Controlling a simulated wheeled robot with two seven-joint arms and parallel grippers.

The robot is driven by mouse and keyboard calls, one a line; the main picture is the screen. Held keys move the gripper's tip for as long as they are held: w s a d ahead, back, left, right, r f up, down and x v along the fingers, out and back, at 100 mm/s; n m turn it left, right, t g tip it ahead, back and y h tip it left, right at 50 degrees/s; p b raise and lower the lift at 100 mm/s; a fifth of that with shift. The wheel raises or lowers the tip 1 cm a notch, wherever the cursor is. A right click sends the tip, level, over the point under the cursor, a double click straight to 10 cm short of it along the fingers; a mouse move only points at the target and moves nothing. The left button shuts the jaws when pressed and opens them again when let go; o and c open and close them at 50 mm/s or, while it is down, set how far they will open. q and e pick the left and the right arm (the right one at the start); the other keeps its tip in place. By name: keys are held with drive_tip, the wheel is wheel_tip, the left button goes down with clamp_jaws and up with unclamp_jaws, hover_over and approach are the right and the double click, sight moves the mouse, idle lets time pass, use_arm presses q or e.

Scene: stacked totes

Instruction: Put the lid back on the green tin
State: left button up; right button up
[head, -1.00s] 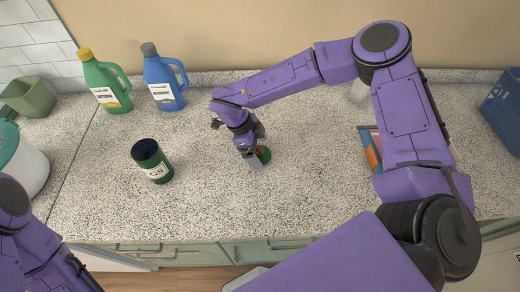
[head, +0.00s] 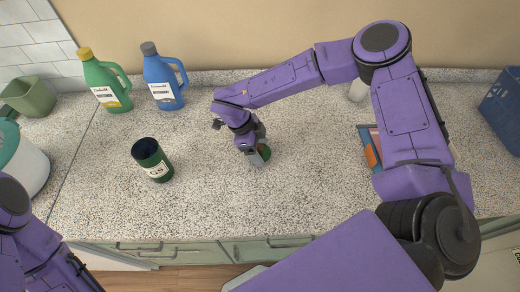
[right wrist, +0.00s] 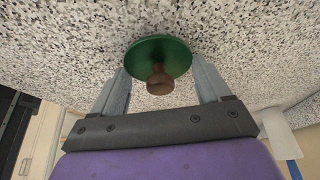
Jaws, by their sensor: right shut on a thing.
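The green tin (head: 152,160) stands upright and open on the speckled counter, left of my right gripper. Its inside is dark, and its pale label shows partly. The lid is a green disc with a brown knob (right wrist: 160,80); it shows small and partly covered in the head view (head: 264,152). My right gripper (head: 258,157) is shut on the lid, with one finger at each side of it in the right wrist view. The lid is at or just above the counter; I cannot tell which. Only links of my left arm show at the lower left; its gripper is out of view.
A green bottle (head: 106,82) and a blue bottle (head: 162,78) stand behind the tin. A green bin (head: 28,96) is at the far left, a blue basket (head: 504,108) at the far right. The counter (head: 205,195) between tin and lid is clear.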

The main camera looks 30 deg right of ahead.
wheel_tip(320, 180, up, 3)
drive_tip(key=shift+f+b, duration=0.2)
drive_tip(key=shift+b, duration=0.15)
drive_tip(key=s+a+r+b, duration=0.5)
drive_tip(key=s+a+r, duration=0.3)
drive_tip(key=s+r, duration=0.2)
drive_tip(key=shift+s+a, duration=0.35)
drive_tip(key=shift+s, duration=0.25)
drive_tip(key=shift+f, duration=0.1)
